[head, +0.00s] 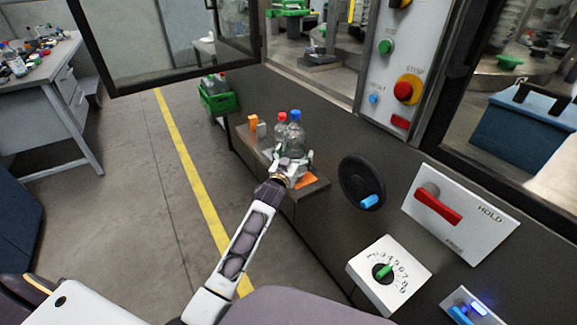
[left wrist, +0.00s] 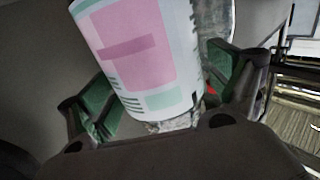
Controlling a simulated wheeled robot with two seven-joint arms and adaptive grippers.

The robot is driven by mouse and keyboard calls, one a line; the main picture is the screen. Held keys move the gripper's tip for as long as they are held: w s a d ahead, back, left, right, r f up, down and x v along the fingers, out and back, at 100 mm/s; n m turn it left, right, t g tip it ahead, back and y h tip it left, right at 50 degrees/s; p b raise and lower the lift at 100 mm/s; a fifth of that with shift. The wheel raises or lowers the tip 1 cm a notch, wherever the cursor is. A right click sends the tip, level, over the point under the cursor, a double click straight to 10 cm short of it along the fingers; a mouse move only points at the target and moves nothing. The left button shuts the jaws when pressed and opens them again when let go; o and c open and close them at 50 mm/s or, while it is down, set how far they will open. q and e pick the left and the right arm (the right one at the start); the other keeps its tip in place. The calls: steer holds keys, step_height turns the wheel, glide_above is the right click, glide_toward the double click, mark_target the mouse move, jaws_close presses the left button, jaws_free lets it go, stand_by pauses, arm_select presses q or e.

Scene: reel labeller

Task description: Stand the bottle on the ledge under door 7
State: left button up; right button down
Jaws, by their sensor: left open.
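Two clear bottles stand upright side by side on the dark ledge (head: 312,191), one with a red cap (head: 281,117) and one with a blue cap (head: 295,115). My left gripper (head: 292,161) is at the lower part of these bottles, over the ledge. In the left wrist view, a bottle with a pink and white label (left wrist: 135,50) is between the open green-padded fingers (left wrist: 160,100). A clear bottle surface shows behind it at the right. I cannot tell which cap the labelled bottle has. My right gripper is out of view. No door number is readable.
An orange block (head: 253,122) and a grey block (head: 262,131) stand at the ledge's far end. An orange patch (head: 306,181) lies at its near end. A black handwheel (head: 361,182), a numbered dial (head: 382,272) and a red HOLD lever (head: 438,206) project from the panel.

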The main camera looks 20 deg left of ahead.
arm_select(q)
steer(key=s+p, duration=0.2)
steer(key=s, duration=1)
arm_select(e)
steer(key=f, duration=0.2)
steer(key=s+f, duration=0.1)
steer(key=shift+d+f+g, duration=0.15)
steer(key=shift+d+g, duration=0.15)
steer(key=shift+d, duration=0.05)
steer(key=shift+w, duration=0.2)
